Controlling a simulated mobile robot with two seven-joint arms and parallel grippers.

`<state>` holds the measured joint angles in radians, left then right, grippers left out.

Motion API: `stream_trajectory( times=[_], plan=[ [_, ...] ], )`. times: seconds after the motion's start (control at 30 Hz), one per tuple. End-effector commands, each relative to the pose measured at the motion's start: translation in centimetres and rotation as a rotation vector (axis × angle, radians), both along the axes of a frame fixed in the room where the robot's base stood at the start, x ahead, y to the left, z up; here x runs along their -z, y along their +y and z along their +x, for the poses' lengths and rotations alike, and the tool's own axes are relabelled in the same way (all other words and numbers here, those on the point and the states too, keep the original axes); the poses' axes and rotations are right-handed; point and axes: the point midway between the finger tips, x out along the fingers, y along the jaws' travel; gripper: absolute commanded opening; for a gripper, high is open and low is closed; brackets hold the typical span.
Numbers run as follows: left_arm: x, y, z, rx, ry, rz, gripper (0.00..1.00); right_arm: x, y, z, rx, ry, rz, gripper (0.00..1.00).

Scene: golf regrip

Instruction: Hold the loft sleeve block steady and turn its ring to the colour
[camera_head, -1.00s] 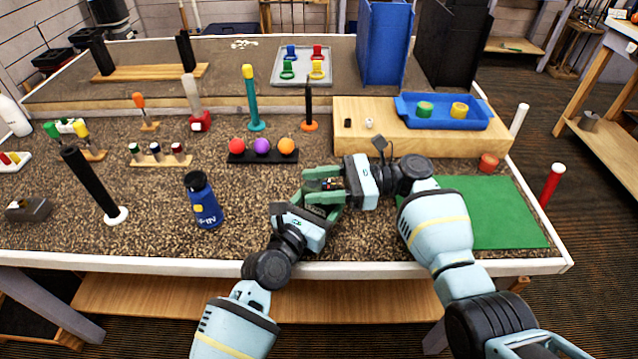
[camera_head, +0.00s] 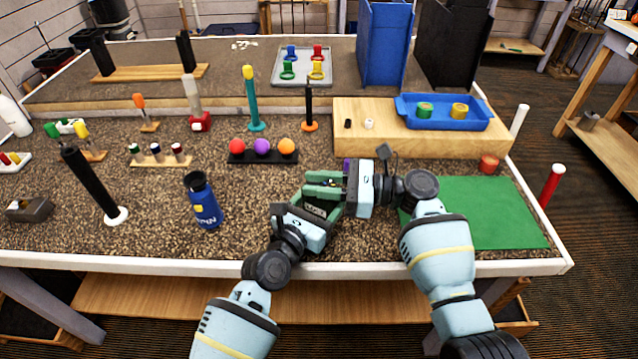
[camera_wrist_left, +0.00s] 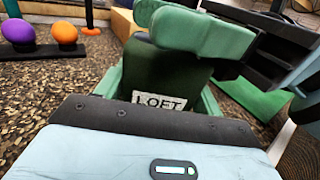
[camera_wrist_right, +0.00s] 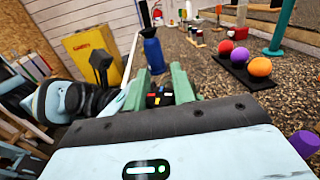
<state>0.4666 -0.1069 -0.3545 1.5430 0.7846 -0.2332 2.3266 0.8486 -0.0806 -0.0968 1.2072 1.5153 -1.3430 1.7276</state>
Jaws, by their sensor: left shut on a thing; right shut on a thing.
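The loft sleeve block (camera_wrist_left: 165,75) is dark with a white LOFT label and sits between my left gripper's fingers in the left wrist view. My left gripper (camera_head: 318,207) is shut on it near the table's front. My right gripper (camera_head: 325,186) comes in from the right, just above and behind the left fingers, and is shut on the ring. In the right wrist view the ring (camera_wrist_right: 158,97) shows as a dark piece with red, yellow and blue marks between the green fingers. The fingers hide most of the ring, and I cannot tell which colour is lined up.
A blue bottle (camera_head: 203,201) stands to the left of my grippers. A black rack (camera_head: 262,158) with coloured balls lies behind them. A green mat (camera_head: 490,215) and a wooden platform (camera_head: 400,143) are to the right. A purple piece (camera_wrist_right: 305,143) is close beside my right gripper.

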Motion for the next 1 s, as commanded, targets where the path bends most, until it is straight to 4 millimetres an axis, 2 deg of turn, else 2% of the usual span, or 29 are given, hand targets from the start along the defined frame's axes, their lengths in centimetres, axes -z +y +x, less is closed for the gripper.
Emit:
stream_trajectory(
  times=[0.3, 0.67, 0.7, 0.83, 1.0],
  plan=[
    [0.04, -0.03, -0.02, 0.001, 0.001, 0.001, 0.40, 0.05, -0.04, 0.26, 0.185, -0.001, 0.005, 0.02],
    [0.03, -0.02, -0.01, 0.000, 0.001, 0.001, 0.40, 0.00, -0.07, 0.34, 0.200, -0.002, 0.006, 0.02],
    [0.03, -0.02, -0.01, 0.000, 0.001, 0.001, 0.40, 0.00, -0.08, 0.34, 0.200, -0.002, 0.006, 0.29],
    [0.03, -0.01, -0.01, 0.000, 0.001, 0.001, 0.40, 0.00, -0.08, 0.35, 0.200, -0.002, 0.006, 0.46],
    [0.03, -0.01, -0.01, 0.000, 0.001, 0.001, 0.40, -0.02, -0.09, 0.36, 0.200, -0.002, 0.006, 0.47]
  ],
)
